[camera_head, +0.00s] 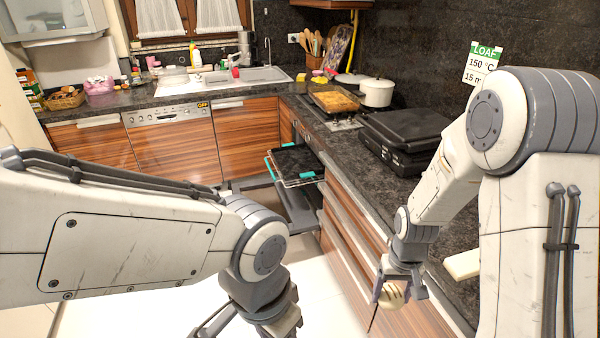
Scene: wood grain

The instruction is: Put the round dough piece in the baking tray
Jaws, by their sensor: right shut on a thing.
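The round dough piece (391,298) is pale, with dark score lines on it. It is between the fingers of my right gripper (398,289), which is shut on it. The gripper points down and holds the dough in the air by the front of the right counter. A dark baking tray (297,160) with teal pieces at its edges sits farther back and to the left, at a pulled-out, open unit below the counter. It is well apart from the dough. My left gripper (222,326) is at the bottom edge, empty as far as it shows; its fingertips are cut off.
The right counter (405,180) carries a black case (405,135), a white pot (376,92) and a pan with golden food (335,102). A pale board (462,264) lies nearer. The open unit (300,208) juts into the aisle. The white floor (325,290) is clear.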

